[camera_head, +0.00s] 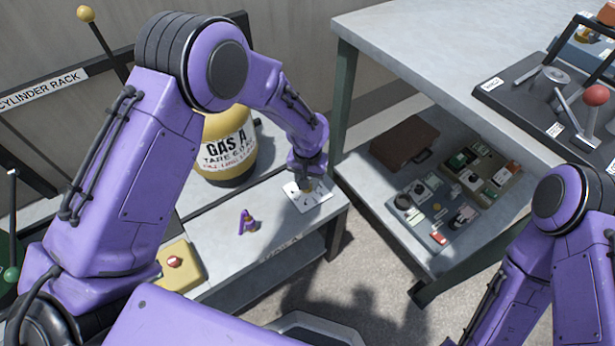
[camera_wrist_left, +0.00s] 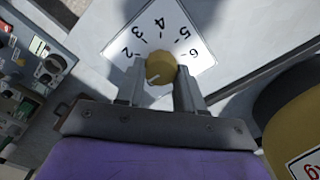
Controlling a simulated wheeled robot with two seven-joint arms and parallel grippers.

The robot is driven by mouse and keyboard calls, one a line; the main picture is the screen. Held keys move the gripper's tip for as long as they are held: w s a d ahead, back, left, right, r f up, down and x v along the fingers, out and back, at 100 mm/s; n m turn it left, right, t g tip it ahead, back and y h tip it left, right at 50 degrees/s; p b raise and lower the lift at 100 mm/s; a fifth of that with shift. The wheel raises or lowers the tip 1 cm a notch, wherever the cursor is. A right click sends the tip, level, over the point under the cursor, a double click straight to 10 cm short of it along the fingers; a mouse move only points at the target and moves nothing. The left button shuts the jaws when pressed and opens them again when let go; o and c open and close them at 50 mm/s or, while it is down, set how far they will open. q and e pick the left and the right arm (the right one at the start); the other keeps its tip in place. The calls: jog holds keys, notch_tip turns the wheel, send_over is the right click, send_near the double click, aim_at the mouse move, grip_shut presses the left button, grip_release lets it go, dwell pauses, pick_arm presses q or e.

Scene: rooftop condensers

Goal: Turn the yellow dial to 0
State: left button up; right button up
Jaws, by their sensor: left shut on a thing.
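The yellow dial (camera_wrist_left: 159,66) sits on a white square plate (camera_wrist_left: 192,20) with black numbers; 2, 3, 4, 5 and 6 show in the left wrist view. A short white mark on the dial points toward the lower left of that view, away from these numbers. The number it faces is hidden or cannot be read. My left gripper (camera_wrist_left: 160,76) is shut on the dial, one finger on each side. In the head view the left gripper (camera_head: 307,182) covers most of the dial above the plate (camera_head: 318,197). My right arm shows at the right, its gripper out of view.
The plate lies on a low grey bench (camera_head: 225,262). A yellow gas cylinder (camera_head: 228,150) stands just behind. A small purple-handled valve (camera_head: 247,221) and a yellow box with a red button (camera_head: 174,262) are to the left. A taller table (camera_head: 430,40) with a lower shelf stands right.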

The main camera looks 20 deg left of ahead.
pick_arm(q)
jog(key=n+p, duration=0.1)
jog(key=p, duration=0.1)
jog(key=n+p, duration=0.2)
jog(key=shift+r, duration=0.3)
jog(key=shift+f+n+p, duration=0.1)
jog(key=shift+n+p, duration=0.75)
jog(key=shift+n, duration=0.15)
jog(key=shift+a+f+n+p, duration=0.15)
jog(key=shift+n+p, duration=0.35)
jog(key=shift+n, duration=0.4)
jog(key=o, duration=1.1)
jog(key=shift+c, duration=0.2)
notch_tip(320, 180, up, 10)
jog(key=p, duration=0.1)
jog(key=shift+r, duration=0.25)
